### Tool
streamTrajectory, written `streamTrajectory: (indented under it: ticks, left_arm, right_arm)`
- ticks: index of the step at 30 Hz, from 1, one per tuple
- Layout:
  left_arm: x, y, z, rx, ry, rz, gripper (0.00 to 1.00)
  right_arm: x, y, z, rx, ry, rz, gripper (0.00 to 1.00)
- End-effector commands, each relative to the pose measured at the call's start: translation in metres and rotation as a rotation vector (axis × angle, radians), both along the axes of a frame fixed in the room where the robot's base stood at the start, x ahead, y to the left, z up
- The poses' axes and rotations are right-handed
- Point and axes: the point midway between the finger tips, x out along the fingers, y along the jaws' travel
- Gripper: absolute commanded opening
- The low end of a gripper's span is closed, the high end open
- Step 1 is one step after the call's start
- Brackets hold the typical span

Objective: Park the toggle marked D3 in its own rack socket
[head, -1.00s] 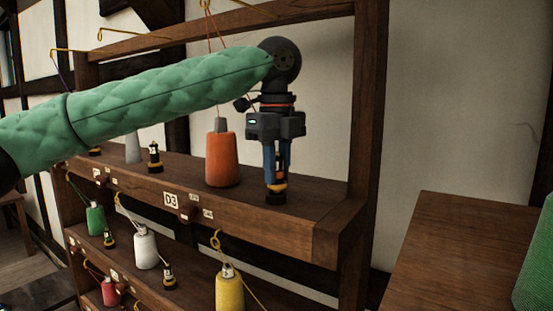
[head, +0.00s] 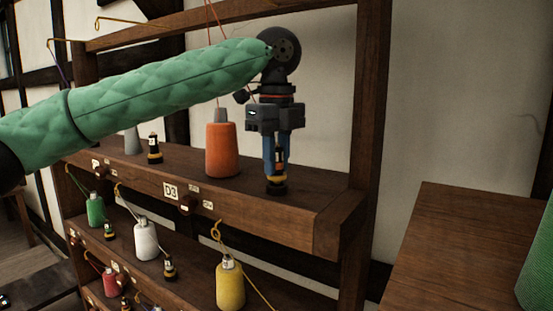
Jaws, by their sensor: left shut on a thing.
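My left gripper (head: 276,155) points straight down over the right end of the rack's top shelf (head: 312,208). Its blue fingers are shut on a dark toggle (head: 277,185) with a yellow band. The toggle stands upright, its base at the shelf surface; whether it sits in a socket is hidden. Its marking cannot be read. A D3 label (head: 171,190) is on the shelf's front edge, left of the gripper. My right gripper is not in view.
An orange bobbin (head: 222,150) stands close left of the gripper, with cord rising from it. Another dark toggle (head: 154,149) stands farther left. Lower shelves hold a white bobbin (head: 146,239) and a yellow bobbin (head: 229,286). The rack's right post (head: 369,120) is close right.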

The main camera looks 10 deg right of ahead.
Motion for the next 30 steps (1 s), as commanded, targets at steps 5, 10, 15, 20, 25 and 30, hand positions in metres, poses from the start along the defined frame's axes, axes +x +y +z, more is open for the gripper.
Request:
streamTrajectory:
  ticks: [5, 10, 15, 20, 25, 30]
  left_arm:
    - [0.0, 0.0, 0.0, 0.0, 0.0, 0.0, 0.0]
    - [-0.0008, 0.0003, -0.0009, 0.001, 0.003, -0.001, 0.0]
    - [-0.0008, 0.0006, -0.0002, 0.001, 0.001, 0.0, 0.0]
    - [-0.0007, 0.0006, -0.0006, 0.001, 0.001, 0.0, 0.0]
    - [-0.0007, 0.0006, -0.0027, 0.001, 0.001, 0.0, 0.0]
    - [-0.0006, 0.0006, -0.0053, 0.0, 0.0, 0.0, 0.0]
  right_arm:
    - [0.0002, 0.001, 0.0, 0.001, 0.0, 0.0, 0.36]
    - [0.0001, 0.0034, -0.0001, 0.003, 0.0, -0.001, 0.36]
    - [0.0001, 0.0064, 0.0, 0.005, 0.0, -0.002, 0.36]
    - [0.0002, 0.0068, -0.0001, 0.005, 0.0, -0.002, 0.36]
    - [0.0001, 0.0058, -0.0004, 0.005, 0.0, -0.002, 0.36]
    - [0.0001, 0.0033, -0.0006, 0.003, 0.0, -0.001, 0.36]
